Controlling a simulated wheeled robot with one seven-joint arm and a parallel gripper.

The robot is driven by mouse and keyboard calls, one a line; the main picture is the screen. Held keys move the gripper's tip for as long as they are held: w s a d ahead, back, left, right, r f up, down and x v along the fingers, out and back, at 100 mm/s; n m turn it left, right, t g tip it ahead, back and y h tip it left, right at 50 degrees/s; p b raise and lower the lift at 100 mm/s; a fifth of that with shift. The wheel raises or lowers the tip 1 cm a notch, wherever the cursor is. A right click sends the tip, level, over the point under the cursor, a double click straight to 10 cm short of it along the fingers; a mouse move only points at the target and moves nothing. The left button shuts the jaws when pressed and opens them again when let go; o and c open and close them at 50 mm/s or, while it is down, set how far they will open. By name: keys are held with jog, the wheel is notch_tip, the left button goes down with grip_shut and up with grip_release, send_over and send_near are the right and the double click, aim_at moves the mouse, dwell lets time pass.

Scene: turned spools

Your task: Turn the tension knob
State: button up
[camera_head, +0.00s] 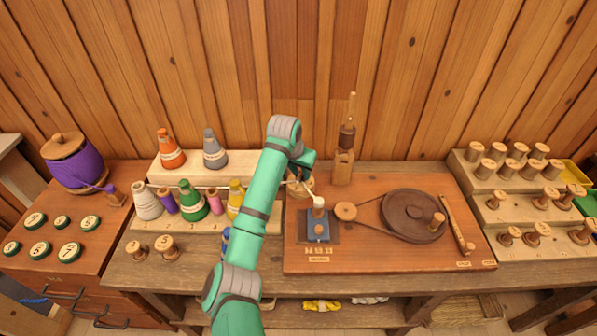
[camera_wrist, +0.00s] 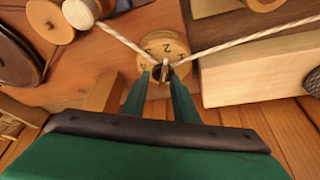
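The tension knob (camera_wrist: 165,52) is a round pale wooden dial with dark numerals and a narrow upright grip (camera_wrist: 164,76) at its centre. In the wrist view the two green fingers of my gripper (camera_wrist: 163,82) reach to it, one on each side of the grip. A narrow gap seems to show beside the grip, so the fingers look open around it.
A pale cord (camera_wrist: 240,38) runs by the knob on both sides. A blue block with a white-topped lever (camera_head: 318,222) stands in front. A dark wheel (camera_head: 413,216) is right, a wooden post (camera_head: 343,165) behind. Thread cones (camera_head: 192,200) stand left, spools (camera_head: 520,165) far right.

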jog(key=shift+a, duration=0.15)
jog(key=shift+c, duration=0.4)
grip_shut()
jog(key=shift+a, duration=0.1)
jog(key=n+y, duration=0.1)
jog(key=n, duration=0.1)
jog(key=d+n+y, duration=0.1)
jog(key=n, duration=0.2)
jog(key=shift+t, duration=0.3)
jog(key=shift+d+n+y, duration=0.1)
jog(key=shift+n+y, duration=0.7)
jog(key=shift+n, duration=1.6)
jog(key=shift+w, duration=0.1)
jog(key=shift+o, duration=0.4)
grip_release()
